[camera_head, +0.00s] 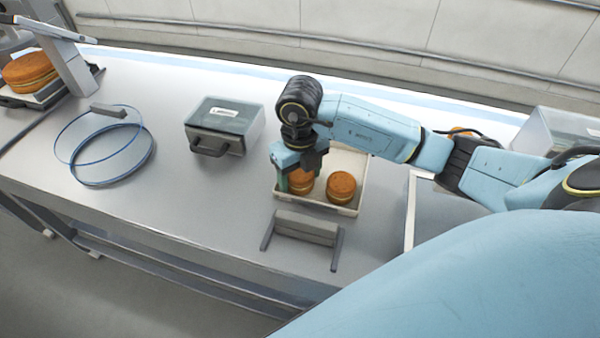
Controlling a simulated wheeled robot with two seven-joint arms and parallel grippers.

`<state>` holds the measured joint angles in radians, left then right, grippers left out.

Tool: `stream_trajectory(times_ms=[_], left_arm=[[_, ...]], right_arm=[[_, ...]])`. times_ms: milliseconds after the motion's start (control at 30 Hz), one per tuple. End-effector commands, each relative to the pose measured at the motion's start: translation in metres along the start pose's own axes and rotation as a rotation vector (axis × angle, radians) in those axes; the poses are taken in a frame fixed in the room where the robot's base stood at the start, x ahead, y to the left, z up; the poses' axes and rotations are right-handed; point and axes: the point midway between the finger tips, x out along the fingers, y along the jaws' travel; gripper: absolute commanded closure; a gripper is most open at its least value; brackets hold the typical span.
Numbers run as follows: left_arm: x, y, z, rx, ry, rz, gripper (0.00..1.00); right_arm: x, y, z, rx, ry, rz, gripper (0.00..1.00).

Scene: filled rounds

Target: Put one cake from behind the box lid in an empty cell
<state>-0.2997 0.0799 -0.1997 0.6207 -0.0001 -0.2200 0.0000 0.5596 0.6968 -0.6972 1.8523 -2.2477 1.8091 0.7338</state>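A shallow cream box (348,163) stands on the table near the middle, with two round orange-brown cakes in it. One cake (341,187) is in its right part. The other cake (301,181) is to its left, partly under my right gripper (297,172). The gripper points down over the box's left side. Its fingertips are partly hidden, and I cannot tell whether they touch the cake. The box's cells and left side are largely covered by the gripper and arm. A small orange piece (463,131) shows behind my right arm. My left gripper is out of view.
A grey stand with two legs (306,227) is just in front of the box. A closed, handled case (226,124) and a blue-rimmed ring (112,166) are to the left. A cake (29,70) sits on a scale far left. A clear-walled container (560,132) is at right.

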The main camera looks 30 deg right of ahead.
Motion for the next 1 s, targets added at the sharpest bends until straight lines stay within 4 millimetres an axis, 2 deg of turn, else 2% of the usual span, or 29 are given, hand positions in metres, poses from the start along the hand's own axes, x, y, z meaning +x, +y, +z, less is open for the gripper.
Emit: stream_trajectory(times_ms=[233,367,800,1000], left_arm=[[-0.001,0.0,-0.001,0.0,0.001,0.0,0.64],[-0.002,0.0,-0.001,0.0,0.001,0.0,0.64],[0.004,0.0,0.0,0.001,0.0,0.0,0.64],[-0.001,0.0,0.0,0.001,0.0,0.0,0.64]], right_arm=[[-0.002,0.0,0.0,0.0,0.0,0.0,0.35],[-0.012,0.0,0.001,0.0,-0.004,0.0,0.35],[-0.103,0.0,0.001,0.0,-0.006,0.0,0.35],[-0.121,0.0,0.001,0.001,-0.003,-0.001,0.35]])
